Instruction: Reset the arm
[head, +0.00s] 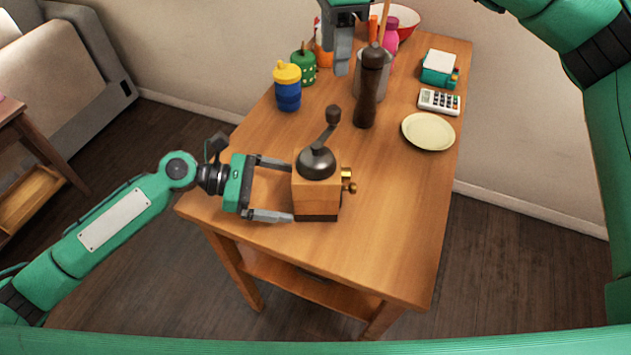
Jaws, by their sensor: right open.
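My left gripper (285,190) comes in from the left over the table's near left part. Its two fingers are spread wide, with nothing between them, and point at a wooden coffee grinder (317,190) with a dark metal dome and crank. The fingertips are at the grinder's left side; I cannot tell if they touch it. My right gripper (345,55) points down at the far end of the table, behind a dark brown pepper mill (371,90). It is open, though its fingers are only partly seen. I see nothing held in it.
The wooden table (375,235) also bears a blue cup with a yellow lid (288,88), a green canister (303,66), a metal utensil pot (358,88), a pale plate (428,131), a calculator (439,102) and a red bowl (404,20). The table's near right part is clear.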

